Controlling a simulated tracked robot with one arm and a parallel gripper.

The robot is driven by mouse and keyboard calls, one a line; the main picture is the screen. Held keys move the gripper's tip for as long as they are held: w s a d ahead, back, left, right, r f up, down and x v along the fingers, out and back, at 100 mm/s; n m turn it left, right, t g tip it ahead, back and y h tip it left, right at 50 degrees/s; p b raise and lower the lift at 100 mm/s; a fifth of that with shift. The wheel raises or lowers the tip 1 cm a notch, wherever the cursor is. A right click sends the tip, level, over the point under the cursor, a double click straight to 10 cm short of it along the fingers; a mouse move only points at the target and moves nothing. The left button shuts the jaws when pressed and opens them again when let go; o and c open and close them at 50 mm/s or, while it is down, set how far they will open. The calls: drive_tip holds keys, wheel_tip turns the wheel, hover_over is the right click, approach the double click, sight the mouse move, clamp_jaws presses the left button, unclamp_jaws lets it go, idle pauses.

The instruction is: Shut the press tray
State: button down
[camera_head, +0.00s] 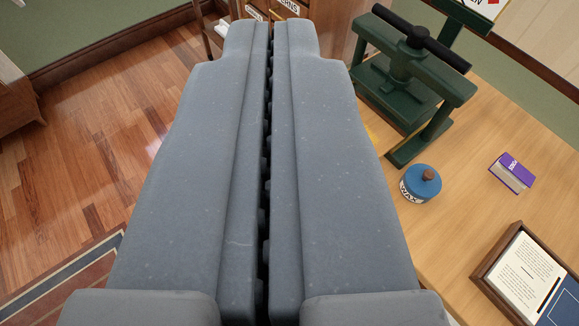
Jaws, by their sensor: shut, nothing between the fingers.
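A dark green press (412,75) with a black handle bar across its top stands on the wooden table at the upper right. I cannot make out its tray apart from the rest of the press; my gripper hides part of the press's left side. My gripper (270,25) fills the middle of the view with its two grey fingers side by side. It is shut and empty, with only a thin dark gap between the fingers. Its tips lie left of the press in the picture.
A blue wax tin (420,185), a purple box (512,173) and a wooden tray (492,262) with a printed page are on the table (460,215). The wooden floor (95,140) at left is open, with a rug (60,285) at lower left. Wooden furniture stands behind my fingertips.

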drive_tip(key=w+a+f+n+g+h, duration=0.1)
drive_tip(key=w+f+n+g, duration=0.15)
drive_tip(key=w+f, duration=0.7)
drive_tip(key=w+a+f+n+g, duration=0.1)
drive_tip(key=w+f+n+g, duration=0.15)
drive_tip(key=f, duration=1.45)
drive_tip(key=w+a+f+n+g+h, duration=0.1)
drive_tip(key=w+f+g, duration=0.35)
drive_tip(key=f, duration=0.85)
drive_tip(key=w+d+f+b, duration=0.3)
drive_tip(key=w+d+f, duration=0.2)
drive_tip(key=w+f, duration=0.2)
drive_tip(key=shift+w+f+t+b, duration=0.35)
drive_tip(key=shift+f+t+b, duration=0.1)
drive_tip(key=shift+f, duration=0.75)
